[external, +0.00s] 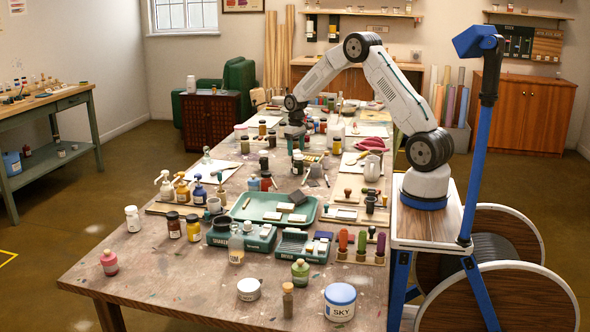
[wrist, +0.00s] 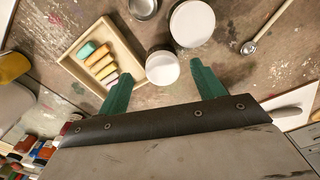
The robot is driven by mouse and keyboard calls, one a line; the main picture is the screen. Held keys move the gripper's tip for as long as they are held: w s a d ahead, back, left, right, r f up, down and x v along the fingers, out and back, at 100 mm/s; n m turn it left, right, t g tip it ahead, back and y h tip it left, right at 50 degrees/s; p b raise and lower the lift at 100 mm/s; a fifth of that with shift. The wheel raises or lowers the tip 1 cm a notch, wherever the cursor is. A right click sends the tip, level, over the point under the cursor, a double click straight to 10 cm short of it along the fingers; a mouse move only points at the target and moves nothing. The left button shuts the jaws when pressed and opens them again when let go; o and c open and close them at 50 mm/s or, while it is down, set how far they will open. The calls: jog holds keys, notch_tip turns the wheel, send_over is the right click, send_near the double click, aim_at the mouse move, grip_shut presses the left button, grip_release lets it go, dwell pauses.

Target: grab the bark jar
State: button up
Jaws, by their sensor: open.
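No label that I can read says bark, so I cannot tell which jar is the bark jar. In the wrist view a jar with a white lid (wrist: 162,68) stands between and just beyond the green fingertips of my gripper (wrist: 160,74). The fingers are wide apart and hold nothing. A larger white-lidded jar (wrist: 192,24) stands close behind it. The lids hide most of both jars' sides. In the external view my gripper (external: 294,130) is low over the middle of the crowded table, its fingers hard to make out among the jars.
A wooden tray of coloured sticks (wrist: 126,85) lies left of the nearer jar. A metal tin (wrist: 143,6) and a spoon (wrist: 264,28) lie beyond. In the external view a green tray (external: 251,203) and a SKY jar (external: 340,302) stand nearer the front. Bare tabletop (external: 170,283) shows at front left.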

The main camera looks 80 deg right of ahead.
notch_tip(320, 180, down, 5)
jog(key=shift+a+f, duration=0.1)
jog(key=shift+a, duration=0.05)
jog(key=c, duration=1.1)
jog(key=shift+c, duration=0.5)
jog(key=shift+r, duration=0.25)
